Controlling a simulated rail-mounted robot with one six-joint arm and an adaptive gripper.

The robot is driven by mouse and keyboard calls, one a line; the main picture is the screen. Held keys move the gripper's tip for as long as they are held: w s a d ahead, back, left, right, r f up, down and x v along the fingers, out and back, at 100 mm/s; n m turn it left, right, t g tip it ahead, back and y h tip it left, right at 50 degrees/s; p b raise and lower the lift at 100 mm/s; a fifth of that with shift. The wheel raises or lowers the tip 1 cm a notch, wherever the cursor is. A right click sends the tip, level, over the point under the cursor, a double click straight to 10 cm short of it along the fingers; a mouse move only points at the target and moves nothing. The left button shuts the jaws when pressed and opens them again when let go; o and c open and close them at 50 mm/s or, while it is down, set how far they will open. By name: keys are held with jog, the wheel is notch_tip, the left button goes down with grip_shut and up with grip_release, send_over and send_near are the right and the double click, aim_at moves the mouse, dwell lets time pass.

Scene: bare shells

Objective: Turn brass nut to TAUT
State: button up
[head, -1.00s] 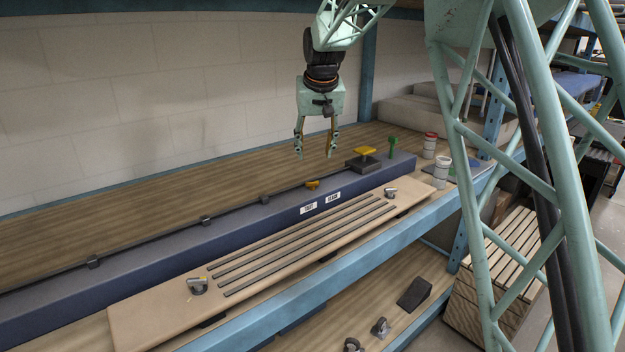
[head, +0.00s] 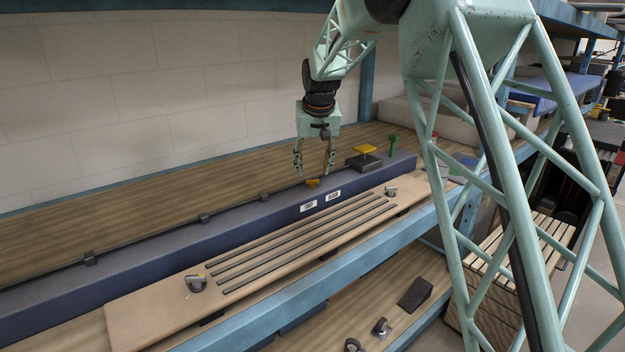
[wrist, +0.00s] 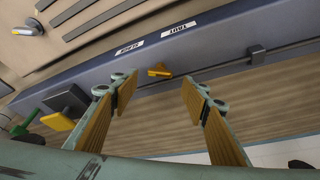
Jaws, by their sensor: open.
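The brass nut (head: 312,182) is a small yellow piece on the blue beam (head: 150,252), on the dark cable line near the labels. In the wrist view the brass nut (wrist: 158,71) shows between and beyond my fingertips, apart from them. The TAUT label (wrist: 182,29) is at the right in the wrist view and the SLACK label (wrist: 129,47) at the left. In the head view the TAUT label (head: 308,206) is left of the SLACK label (head: 333,195). My gripper (head: 314,170) points down, open and empty, close above the nut. The nut's exact pointing is too small to tell.
A yellow knob (head: 365,150) on a dark block and a green peg (head: 393,141) stand on the beam, right of the nut. A tan board (head: 150,305) with dark strips lies in front. Behind the beam the wooden shelf is clear up to the wall.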

aim_at(312, 180)
jog(key=shift+b+x, duration=0.4)
jog(key=shift+x, duration=2.05)
jog(key=shift+c, duration=0.7)
jog(key=c, duration=0.7)
